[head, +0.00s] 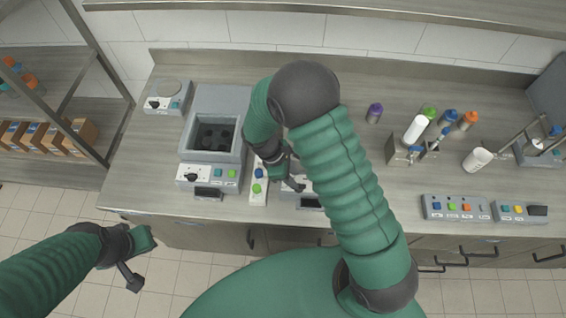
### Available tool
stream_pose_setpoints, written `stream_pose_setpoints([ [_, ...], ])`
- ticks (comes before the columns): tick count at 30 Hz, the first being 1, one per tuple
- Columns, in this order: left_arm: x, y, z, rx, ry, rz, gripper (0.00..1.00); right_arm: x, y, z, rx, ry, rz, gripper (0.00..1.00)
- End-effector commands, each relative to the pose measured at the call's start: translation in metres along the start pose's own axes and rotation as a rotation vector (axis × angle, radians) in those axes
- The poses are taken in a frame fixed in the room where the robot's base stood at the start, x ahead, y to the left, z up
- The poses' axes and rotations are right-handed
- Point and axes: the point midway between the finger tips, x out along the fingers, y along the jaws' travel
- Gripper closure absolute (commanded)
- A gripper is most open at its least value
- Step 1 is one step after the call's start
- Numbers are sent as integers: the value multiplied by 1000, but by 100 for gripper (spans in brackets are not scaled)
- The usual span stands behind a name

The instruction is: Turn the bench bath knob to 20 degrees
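A grey bath unit (240,128) with a dark square well stands on the left part of the bench. Its white front panel carries a dark knob (191,177) at the left and green buttons at the right. The knob's angle is too small to read. My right gripper (294,184) points down to the right of the bath, over a second low grey device (288,206) that my arm mostly hides. Its fingers are small and dark, and their opening is unclear. My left gripper (132,276) hangs in front of the bench over the floor, away from the bath.
A narrow button box (259,186) stands between the bath and my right gripper. A small scale-like device (168,97) with a knob is at the back left. Bottles (374,113), a white cup (477,159) and button panels (455,208) are at the right. A shelf rack (75,100) stands left.

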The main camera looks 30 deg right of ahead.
Motion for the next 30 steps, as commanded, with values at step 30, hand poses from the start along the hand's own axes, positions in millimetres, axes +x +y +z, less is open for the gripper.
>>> stream_pose_setpoints([
  [30, 18, 0, 4, 0, 0, 0, 100, -124, 1, 0, 4, 2, -1, 67],
])
